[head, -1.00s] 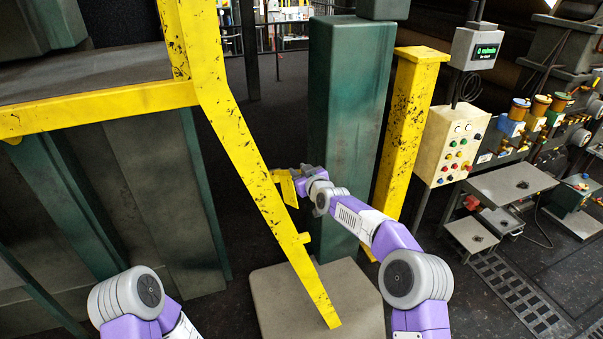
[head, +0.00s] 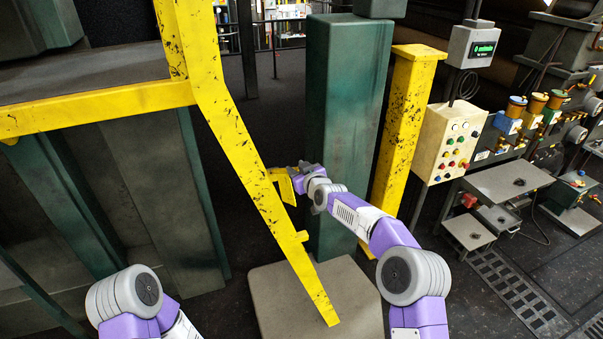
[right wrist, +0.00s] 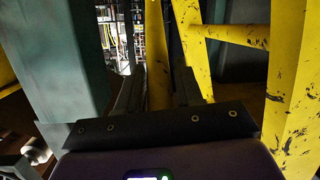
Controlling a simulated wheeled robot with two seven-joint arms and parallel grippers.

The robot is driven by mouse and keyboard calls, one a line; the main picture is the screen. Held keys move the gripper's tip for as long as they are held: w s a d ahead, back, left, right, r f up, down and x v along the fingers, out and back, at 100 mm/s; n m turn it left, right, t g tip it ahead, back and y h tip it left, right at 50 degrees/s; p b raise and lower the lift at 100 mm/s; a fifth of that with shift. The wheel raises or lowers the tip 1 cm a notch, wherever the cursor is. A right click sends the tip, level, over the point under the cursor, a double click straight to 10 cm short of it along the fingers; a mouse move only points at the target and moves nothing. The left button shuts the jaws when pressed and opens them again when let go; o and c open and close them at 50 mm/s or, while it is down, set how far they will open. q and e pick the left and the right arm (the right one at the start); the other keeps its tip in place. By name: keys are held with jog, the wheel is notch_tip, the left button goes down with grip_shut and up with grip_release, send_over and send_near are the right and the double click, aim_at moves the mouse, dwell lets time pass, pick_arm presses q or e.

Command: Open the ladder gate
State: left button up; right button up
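The ladder gate (head: 286,187) is a small yellow piece beside the slanted yellow ladder rail (head: 243,150) in the head view. My right gripper (head: 297,177) is at the gate's right end and partly covers it. In the right wrist view my right gripper's dark fingers (right wrist: 158,92) stand apart, with a yellow bar (right wrist: 157,50) showing between them. I cannot tell whether they touch it. My left gripper is outside the head view; only part of my left arm shows at the bottom left.
A green column (head: 345,120) stands just behind my right gripper, with a yellow post (head: 404,130) to its right. A control box with buttons (head: 450,145) is farther right. A grey base block (head: 350,300) lies below. Dark floor is open behind the rail.

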jog(key=b+v, duration=0.2)
jog(key=v, duration=0.5)
jog(key=shift+c, duration=0.3)
